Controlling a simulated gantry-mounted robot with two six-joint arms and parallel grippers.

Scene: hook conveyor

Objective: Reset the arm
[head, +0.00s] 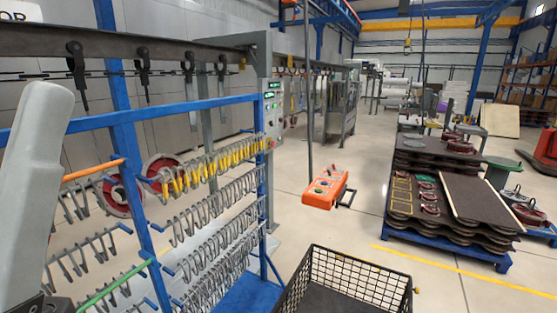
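My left arm's grey link stands at the left edge of the head view. A dark part shows at its lower end, at the bottom left corner, but no gripper fingers are visible there. My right arm and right gripper do not show. Hooks hang in rows on a blue rack (128,150) close in front on the left. The upper row has yellow hooks (205,170), and the lower rows have grey hooks (215,215).
A conveyor rail (130,42) with hanging hooks (76,68) runs above the rack. A black wire basket (358,269) stands at the bottom centre. Stacked dark panels (480,203) sit at the right. Floor between them is clear.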

